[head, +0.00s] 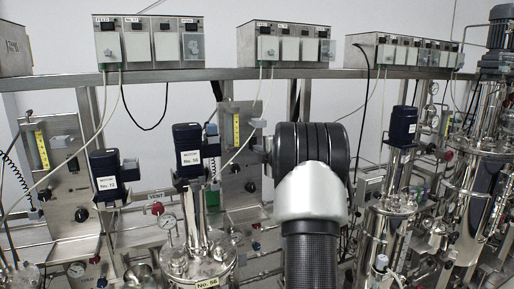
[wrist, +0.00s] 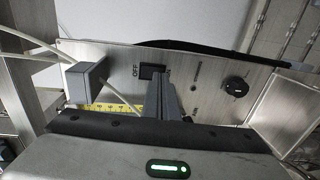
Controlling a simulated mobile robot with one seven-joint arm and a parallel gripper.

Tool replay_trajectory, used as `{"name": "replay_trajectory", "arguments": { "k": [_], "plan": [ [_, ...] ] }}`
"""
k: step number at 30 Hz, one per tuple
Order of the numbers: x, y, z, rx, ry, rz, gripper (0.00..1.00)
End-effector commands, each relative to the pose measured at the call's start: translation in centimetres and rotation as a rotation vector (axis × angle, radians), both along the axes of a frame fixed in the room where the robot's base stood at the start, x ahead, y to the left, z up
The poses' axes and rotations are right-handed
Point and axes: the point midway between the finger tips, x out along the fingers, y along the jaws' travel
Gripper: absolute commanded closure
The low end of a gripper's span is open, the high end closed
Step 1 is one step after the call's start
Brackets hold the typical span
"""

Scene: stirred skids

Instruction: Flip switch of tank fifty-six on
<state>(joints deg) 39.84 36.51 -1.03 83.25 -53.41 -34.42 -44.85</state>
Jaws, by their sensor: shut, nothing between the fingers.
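Tank fifty-six (head: 200,262) stands left of centre in the head view, with a "No. 56" tag on its lid and on its dark blue motor (head: 188,145). A steel control panel (head: 236,182) stands behind and right of that motor. In the wrist view a black rocker switch (wrist: 152,71) sits on a tilted steel panel (wrist: 215,78), with "OFF" printed on its left side. My gripper (wrist: 166,80) is shut and empty, its fingertips at the switch's lower right edge; I cannot tell whether they touch. The fingers cover part of the switch and the panel below.
A black knob (wrist: 236,87) is right of the switch. A grey box (wrist: 86,80) with a cable and a yellow scale (wrist: 105,107) are at left. In the head view, tank seventy-two's motor (head: 107,172) stands further left, and control boxes (head: 150,40) line the upper rail.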

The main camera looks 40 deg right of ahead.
Motion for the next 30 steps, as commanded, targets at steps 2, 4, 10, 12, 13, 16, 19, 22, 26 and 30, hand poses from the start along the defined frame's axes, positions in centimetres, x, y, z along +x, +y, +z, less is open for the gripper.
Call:
{"name": "replay_trajectory", "arguments": {
  "k": [2,4,10,12,13,16,19,22,26,30],
  "plan": [
    [0.9,-0.2,-0.1,0.000,0.001,0.001,1.00],
    [1.3,-0.3,-0.1,0.000,0.001,0.001,1.00],
    [1.6,-0.3,-0.2,-0.001,0.000,0.001,1.00],
    [1.6,-0.3,-0.2,-0.001,0.000,0.001,1.00],
    [1.6,-0.3,-0.2,-0.001,0.000,0.001,1.00],
    [1.6,-0.3,-0.2,-0.001,0.000,0.001,1.00],
    [1.7,-0.4,-0.6,-0.003,-0.008,0.000,1.00],
    [1.9,-0.4,-1.3,-0.008,-0.031,0.000,1.00],
    [2.4,-0.5,-1.7,-0.021,-0.080,0.001,1.00],
    [2.4,-0.5,-0.5,-0.021,-0.088,0.000,1.00]
  ]
}}
